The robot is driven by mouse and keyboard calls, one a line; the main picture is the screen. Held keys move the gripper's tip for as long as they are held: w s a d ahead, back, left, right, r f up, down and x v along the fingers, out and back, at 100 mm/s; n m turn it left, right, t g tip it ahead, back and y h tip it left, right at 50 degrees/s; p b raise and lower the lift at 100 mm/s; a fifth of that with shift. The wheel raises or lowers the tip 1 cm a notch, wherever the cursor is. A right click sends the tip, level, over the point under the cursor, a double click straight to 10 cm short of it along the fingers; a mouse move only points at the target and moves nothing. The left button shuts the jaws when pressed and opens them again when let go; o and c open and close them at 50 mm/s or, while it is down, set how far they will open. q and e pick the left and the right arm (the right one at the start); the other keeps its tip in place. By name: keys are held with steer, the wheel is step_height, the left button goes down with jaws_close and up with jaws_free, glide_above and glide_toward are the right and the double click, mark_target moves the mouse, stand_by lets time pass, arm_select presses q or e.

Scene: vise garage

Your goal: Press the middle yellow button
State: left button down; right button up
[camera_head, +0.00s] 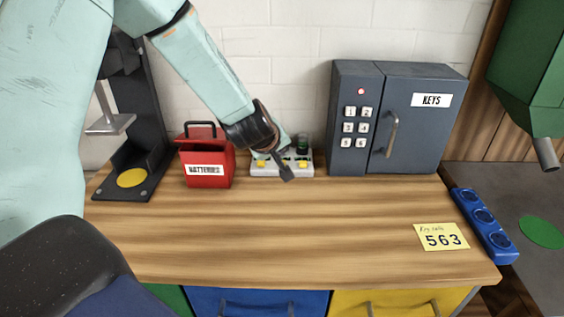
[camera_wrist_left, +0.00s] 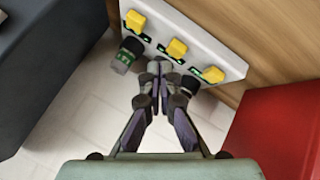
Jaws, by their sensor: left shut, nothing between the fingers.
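A white panel (camera_head: 268,172) with a row of three yellow buttons stands on the wooden bench against the wall. In the head view, a left button (camera_head: 261,163) and a right button (camera_head: 303,163) show; my left gripper (camera_head: 287,174) hides the middle one. The wrist view shows the middle yellow button (camera_wrist_left: 177,47) between the other two (camera_wrist_left: 135,20) (camera_wrist_left: 213,74). My left gripper (camera_wrist_left: 160,69) is shut and empty, with its tips over the panel close to the middle button. I cannot tell whether they touch. My right gripper is not in view.
Dark cylinders (camera_wrist_left: 128,55) stand at the panel's back side. A red batteries box (camera_head: 207,165) is left of the panel, a grey key cabinet (camera_head: 432,125) right. A note reading 563 (camera_head: 441,237) lies on the bench (camera_head: 270,235), whose front is mostly clear.

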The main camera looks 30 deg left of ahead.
arm_select(q)
steer(key=shift+f, duration=0.2)
steer(key=shift+f+b, duration=0.25)
steer(key=shift+b, duration=0.05)
steer(key=shift+f+b, duration=0.35)
steer(key=shift+f, duration=0.15)
stand_by(0.7)
steer(key=shift+r, duration=0.1)
steer(key=shift+r+p, duration=0.85)
steer(key=shift+p, duration=0.15)
step_height(320, 180, up, 5)
steer(key=p, duration=0.5)
stand_by(0.6)
